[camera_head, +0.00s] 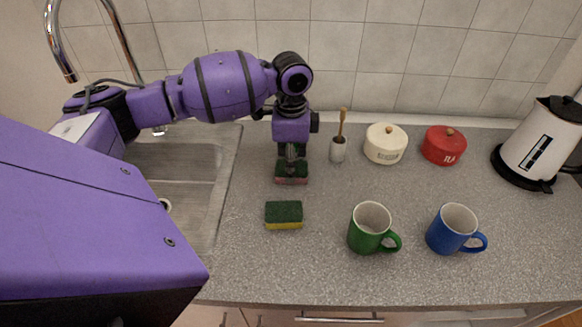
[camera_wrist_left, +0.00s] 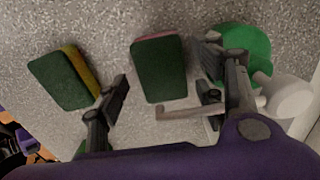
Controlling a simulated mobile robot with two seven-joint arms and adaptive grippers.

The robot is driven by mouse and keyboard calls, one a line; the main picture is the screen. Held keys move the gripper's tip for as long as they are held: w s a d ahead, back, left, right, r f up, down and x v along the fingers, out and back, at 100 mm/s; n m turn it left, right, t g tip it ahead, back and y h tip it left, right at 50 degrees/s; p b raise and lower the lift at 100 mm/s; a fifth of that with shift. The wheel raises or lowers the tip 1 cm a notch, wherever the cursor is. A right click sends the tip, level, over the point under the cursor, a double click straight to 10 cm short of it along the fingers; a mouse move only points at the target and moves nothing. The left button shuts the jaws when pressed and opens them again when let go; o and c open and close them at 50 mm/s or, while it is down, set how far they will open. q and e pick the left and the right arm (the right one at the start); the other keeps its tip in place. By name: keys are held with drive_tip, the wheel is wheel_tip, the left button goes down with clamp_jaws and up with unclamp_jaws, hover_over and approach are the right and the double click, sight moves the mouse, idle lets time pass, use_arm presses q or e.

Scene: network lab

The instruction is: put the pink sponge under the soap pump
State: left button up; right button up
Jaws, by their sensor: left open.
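The pink sponge (camera_head: 291,180) lies on the counter with its dark green side up. My left gripper (camera_head: 291,157) is above it, pointing down. In the left wrist view the sponge (camera_wrist_left: 160,70) shows between the two open fingers (camera_wrist_left: 160,97), and neither finger is shut on it. A round bright green thing (camera_wrist_left: 257,42), which may be the soap pump, is at the upper right of the left wrist view, partly hidden by a finger. I cannot make out a soap pump in the head view, where my arm covers the area behind the gripper. My right gripper is not in view.
A yellow sponge (camera_head: 284,214) lies in front of the pink one. A brush cup (camera_head: 338,151) stands to the right, with cream (camera_head: 385,148) and red (camera_head: 444,148) pots beyond. Green (camera_head: 362,239) and blue (camera_head: 444,237) mugs stand in front. A kettle (camera_head: 533,142) is far right; the sink (camera_head: 215,190) is left.

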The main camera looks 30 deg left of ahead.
use_arm(q)
wheel_tip(320, 180, up, 10)
drive_tip(key=shift+f, duration=0.15)
idle(0.3)
